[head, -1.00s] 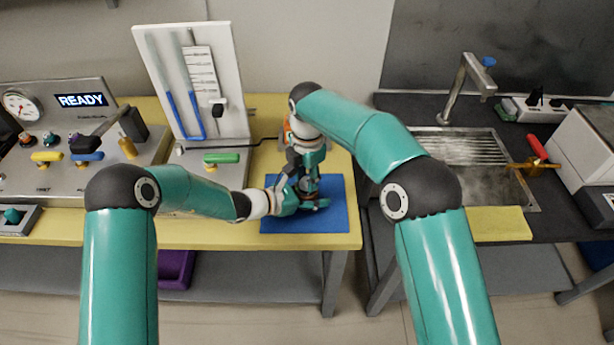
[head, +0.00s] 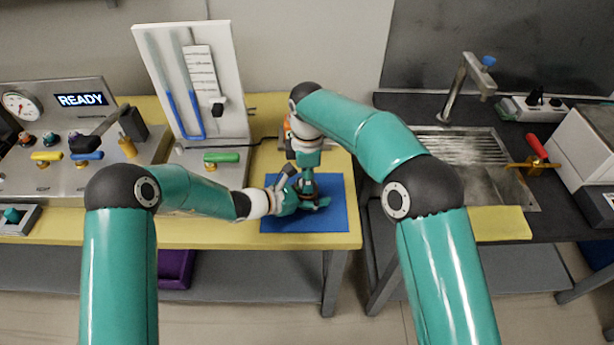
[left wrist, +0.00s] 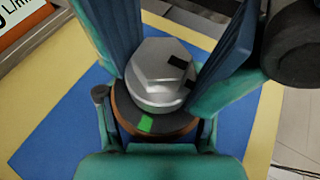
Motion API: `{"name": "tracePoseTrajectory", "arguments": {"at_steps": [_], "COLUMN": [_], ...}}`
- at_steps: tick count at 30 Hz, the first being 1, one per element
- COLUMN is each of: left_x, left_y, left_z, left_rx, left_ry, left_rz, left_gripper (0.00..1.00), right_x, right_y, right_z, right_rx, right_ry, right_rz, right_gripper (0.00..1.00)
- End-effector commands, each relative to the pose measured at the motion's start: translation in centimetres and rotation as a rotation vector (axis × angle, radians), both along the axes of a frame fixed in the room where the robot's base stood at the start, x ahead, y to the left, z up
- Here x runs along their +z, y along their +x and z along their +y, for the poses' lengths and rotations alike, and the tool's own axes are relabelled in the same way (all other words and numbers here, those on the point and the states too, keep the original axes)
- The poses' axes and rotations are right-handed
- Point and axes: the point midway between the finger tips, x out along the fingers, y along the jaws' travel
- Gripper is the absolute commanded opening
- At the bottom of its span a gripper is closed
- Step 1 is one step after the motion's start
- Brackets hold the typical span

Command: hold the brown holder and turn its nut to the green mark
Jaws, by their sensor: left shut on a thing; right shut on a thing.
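In the left wrist view the silver hexagonal nut (left wrist: 160,72) sits on top of the round brown holder (left wrist: 165,135), which has a dark top face. A green mark (left wrist: 145,123) is on the holder's near side. A black mark (left wrist: 179,62) is on the nut's upper right, away from the green mark. My left gripper (head: 299,199) is shut on the holder from the side, low over the blue mat. My right gripper (head: 306,182) comes from above and is shut on the nut. In the head view the grippers hide the holder and nut.
The blue mat (head: 335,213) lies near the yellow table's front right corner. A white gauge board (head: 190,75) stands behind to the left, with a green-handled valve (head: 221,157) at its foot. A control panel (head: 70,130) is at far left, and a sink (head: 470,160) at right.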

Motion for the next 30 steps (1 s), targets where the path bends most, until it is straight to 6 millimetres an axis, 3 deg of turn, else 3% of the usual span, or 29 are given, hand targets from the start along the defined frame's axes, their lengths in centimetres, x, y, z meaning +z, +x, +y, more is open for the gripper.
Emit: {"name": "tracePoseTrajectory", "arguments": {"at_steps": [10, 26, 27, 30], "left_x": [-0.19, -0.24, -0.24, -0.25], "left_y": [-0.02, -0.01, -0.01, -0.01], "left_z": [0.06, 0.11, 0.12, 0.12], "left_rx": [0.002, 0.003, 0.003, 0.003], "left_ry": [0.003, 0.004, 0.004, 0.004], "left_rz": [0.005, 0.005, 0.005, 0.005], "left_gripper": [0.0, 0.0, 0.0, 0.0], "right_x": [0.23, 0.35, 0.36, 0.33], "right_y": [-0.05, -0.03, -0.03, -0.03], "right_z": [0.02, 0.05, 0.05, 0.04], "right_rx": [-0.173, -0.205, -0.205, -0.204], "right_ry": [0.003, 0.004, 0.004, 0.004], "right_rz": [-0.001, -0.002, -0.002, -0.001], "right_gripper": [0.0, 0.0, 0.36, 0.53]}}
